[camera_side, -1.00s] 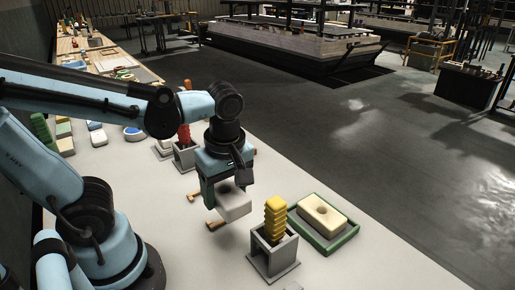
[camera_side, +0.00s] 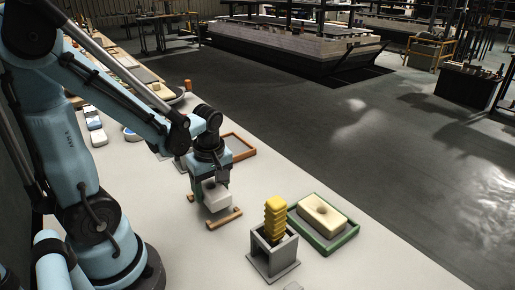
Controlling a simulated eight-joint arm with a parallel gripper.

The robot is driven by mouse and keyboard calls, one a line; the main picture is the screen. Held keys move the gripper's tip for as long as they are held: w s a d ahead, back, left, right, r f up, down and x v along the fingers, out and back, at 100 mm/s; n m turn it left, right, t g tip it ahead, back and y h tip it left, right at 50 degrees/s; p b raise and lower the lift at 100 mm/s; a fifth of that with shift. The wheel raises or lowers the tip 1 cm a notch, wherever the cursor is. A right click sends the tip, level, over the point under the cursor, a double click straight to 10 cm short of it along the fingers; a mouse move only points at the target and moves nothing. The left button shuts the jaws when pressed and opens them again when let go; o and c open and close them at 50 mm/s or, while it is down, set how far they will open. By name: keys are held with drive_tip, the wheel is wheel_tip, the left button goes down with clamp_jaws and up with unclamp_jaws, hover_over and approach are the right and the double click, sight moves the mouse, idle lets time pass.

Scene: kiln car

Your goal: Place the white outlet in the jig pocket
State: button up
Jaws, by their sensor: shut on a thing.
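A white block, which I take to be the white outlet (camera_side: 218,200), hangs in my gripper (camera_side: 212,188). My gripper points down and is shut on the block's upper part, which the jaws partly hide. The block is low over the pale table, beside a wooden strip (camera_side: 225,218); a second strip (camera_side: 191,197) shows just left of the jaws. I cannot tell whether the block touches the table or the strips. No pocket is plainly visible; an orange-brown rectangular frame (camera_side: 245,154) lies behind my gripper, partly hidden by it.
A grey holder (camera_side: 275,264) with a yellow stack (camera_side: 275,218) stands front right. A green-rimmed tray (camera_side: 343,241) holds a cream block (camera_side: 323,213) to its right. Several small items lie at the back left.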

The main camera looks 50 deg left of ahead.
drive_tip(key=shift+f, duration=1.5)
drive_tip(key=shift+f, duration=0.1)
drive_tip(key=o, duration=1.4)
drive_tip(key=shift+c, duration=0.2)
